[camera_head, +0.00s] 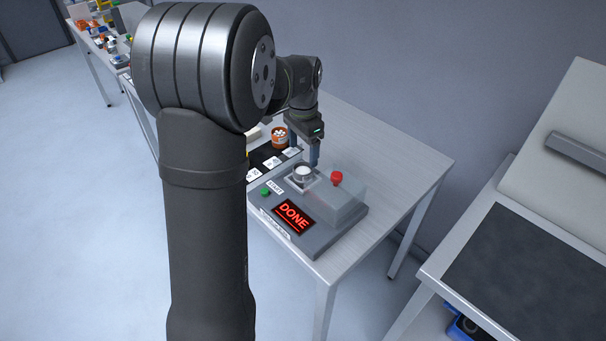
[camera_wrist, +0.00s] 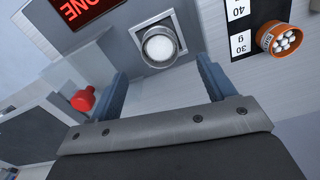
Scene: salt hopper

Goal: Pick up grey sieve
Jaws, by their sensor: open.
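The grey sieve (camera_head: 302,172), a small round grey-rimmed cup with a white top surface, sits in a square recess of a grey machine (camera_head: 317,240). In the wrist view the sieve (camera_wrist: 160,47) lies ahead of the fingertips, roughly centred between them. My gripper (camera_head: 314,158) is just behind and right of the sieve in the head view, fingers pointing down. In the wrist view my gripper (camera_wrist: 162,74) is open, with nothing between its two fingers. Whether a finger touches the machine I cannot tell.
The machine has a red DONE display (camera_head: 293,216), a green button (camera_head: 265,191), a red knob (camera_head: 337,177) and a clear block (camera_head: 343,201) beside the sieve. An orange tub of white pieces (camera_head: 280,137) stands behind, near a black numbered strip (camera_head: 264,157). The table's right side (camera_head: 410,165) is clear.

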